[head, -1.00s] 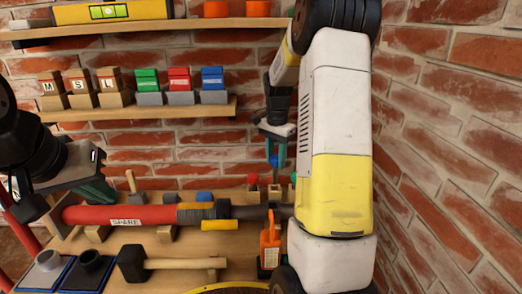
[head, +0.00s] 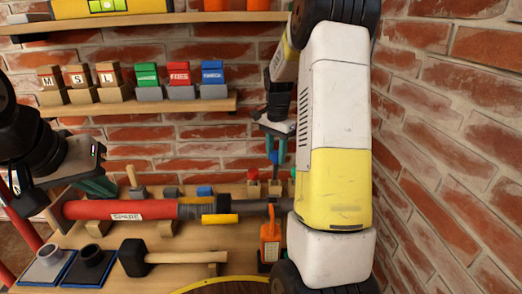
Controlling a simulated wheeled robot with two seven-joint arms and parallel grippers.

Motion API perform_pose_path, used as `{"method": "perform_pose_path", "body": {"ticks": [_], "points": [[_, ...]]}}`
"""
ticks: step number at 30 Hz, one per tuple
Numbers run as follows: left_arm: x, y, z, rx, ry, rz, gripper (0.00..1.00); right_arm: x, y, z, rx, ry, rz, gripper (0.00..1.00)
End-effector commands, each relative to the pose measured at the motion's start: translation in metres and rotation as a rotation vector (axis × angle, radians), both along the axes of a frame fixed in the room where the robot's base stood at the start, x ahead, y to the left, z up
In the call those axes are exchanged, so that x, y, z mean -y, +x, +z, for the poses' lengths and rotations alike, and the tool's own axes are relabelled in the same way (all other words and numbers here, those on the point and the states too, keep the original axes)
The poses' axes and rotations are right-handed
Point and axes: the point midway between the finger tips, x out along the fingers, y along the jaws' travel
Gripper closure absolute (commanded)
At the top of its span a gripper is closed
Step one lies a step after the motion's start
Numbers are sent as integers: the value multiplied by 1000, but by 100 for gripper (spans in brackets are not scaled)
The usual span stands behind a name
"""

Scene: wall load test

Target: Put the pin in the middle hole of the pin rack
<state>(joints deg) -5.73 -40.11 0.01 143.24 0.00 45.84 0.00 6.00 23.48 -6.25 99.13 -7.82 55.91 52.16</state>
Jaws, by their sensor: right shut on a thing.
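My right gripper (head: 273,150), with teal fingers, points down at the centre, left of my white and yellow arm. It is shut on a slim pin with a blue part (head: 274,158) showing between and below the fingers. The pin looks upright. Just below is what looks like the pin rack (head: 253,187), pale wooden pieces with a red top at the left. Its right end is partly hidden by my arm. I cannot tell whether the pin touches the rack or is over a hole. My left gripper (head: 97,187) is at the left, by a red cylinder; its opening is unclear.
The red cylinder marked SPARE (head: 125,210) lies across wooden supports in front of the rack. An orange tool (head: 270,240), a black-headed mallet (head: 131,257) and two dark-based fittings (head: 91,262) sit in front. A shelf (head: 150,107) with labelled boxes is behind. A brick wall closes the right.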

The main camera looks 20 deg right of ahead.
Motion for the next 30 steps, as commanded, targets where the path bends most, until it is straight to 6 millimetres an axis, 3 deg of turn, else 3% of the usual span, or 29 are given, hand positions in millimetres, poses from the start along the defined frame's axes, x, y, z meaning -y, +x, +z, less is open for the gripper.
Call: {"method": "perform_pose_path", "body": {"ticks": [30], "points": [[0, 0, 0, 0, 0, 0, 100, -1, 0, -15, 0, 0, 0, 100]]}}
